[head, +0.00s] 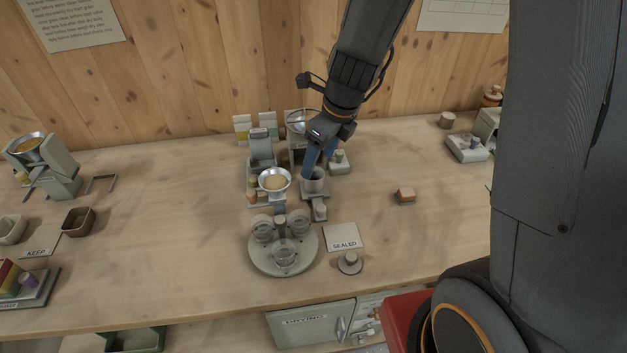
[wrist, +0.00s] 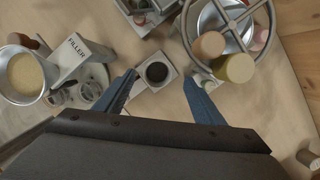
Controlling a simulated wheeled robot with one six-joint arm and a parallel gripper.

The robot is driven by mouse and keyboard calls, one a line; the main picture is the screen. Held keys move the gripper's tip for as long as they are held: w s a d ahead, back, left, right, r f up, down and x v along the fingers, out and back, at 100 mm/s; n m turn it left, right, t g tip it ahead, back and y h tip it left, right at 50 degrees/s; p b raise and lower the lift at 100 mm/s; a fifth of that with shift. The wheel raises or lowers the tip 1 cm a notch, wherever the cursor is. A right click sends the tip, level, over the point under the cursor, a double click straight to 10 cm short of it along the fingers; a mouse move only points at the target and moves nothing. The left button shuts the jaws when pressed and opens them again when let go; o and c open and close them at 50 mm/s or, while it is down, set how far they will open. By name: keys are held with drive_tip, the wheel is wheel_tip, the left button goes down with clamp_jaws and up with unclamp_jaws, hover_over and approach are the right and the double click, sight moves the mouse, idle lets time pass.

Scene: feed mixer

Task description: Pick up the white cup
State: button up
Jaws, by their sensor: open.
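A small pale grey-white cup (head: 316,186) stands upright on a square base in the middle of the bench in the head view. In the wrist view, the cup (wrist: 157,63) shows from above as a light ring with a dark inside. My gripper (head: 319,166) is open and points down at the cup, with its blue fingers at about rim height or just above. In the wrist view the gripper (wrist: 160,82) has one fingertip on each side of the cup, with gaps. I cannot tell how far the fingers reach down beside it.
A filler with a yellowish bowl (head: 275,181) stands close on the left. A mixer with a metal bowl and round frame (wrist: 232,25) is close on the right in the wrist view. A round tray of jars (head: 267,262) and a SEALED card (head: 344,237) lie in front.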

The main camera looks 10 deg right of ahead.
sight(314, 175)
drive_tip(key=x, duration=0.2)
drive_tip(key=b+x, duration=0.1)
drive_tip(key=x, duration=0.3)
drive_tip(key=shift+s+f, duration=0.25)
drive_tip(key=shift+f, duration=0.1)
drive_tip(key=c, duration=1.1)
